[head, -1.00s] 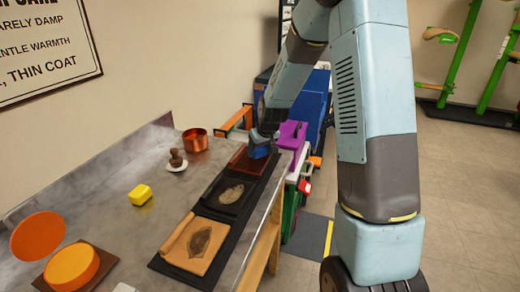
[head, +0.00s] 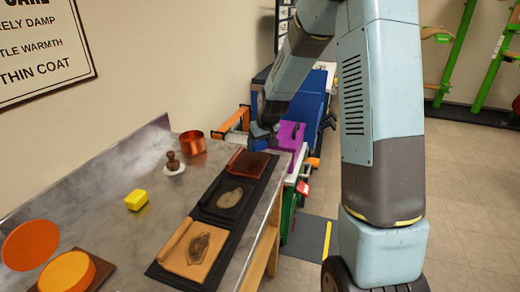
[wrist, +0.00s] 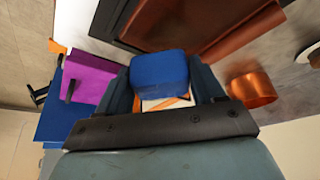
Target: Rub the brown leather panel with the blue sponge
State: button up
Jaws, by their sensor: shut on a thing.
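My gripper (wrist: 160,92) is shut on the blue sponge (wrist: 160,72), which sits between the two fingers in the wrist view. In the head view my gripper (head: 262,136) is at the far end of the bench, just above and beyond the brown leather panel (head: 248,164). The panel is reddish brown with a rolled edge, the farthest of three panels on a black mat (head: 226,222). It also shows in the wrist view (wrist: 180,22), behind the sponge. The sponge looks apart from the panel. It is mostly hidden by the gripper in the head view.
A black panel (head: 228,196) and a tan panel (head: 190,255) lie nearer on the mat. A copper pot (head: 192,142), a brown-handled stamp (head: 173,164), a yellow block (head: 136,200) and an orange round tin (head: 67,272) stand left. A purple thing (head: 291,134) is close right of my gripper.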

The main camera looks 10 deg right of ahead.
jog(key=shift+w+a+r, duration=0.1)
jog(key=shift+w+r, duration=0.05)
jog(key=shift+r, duration=2.45)
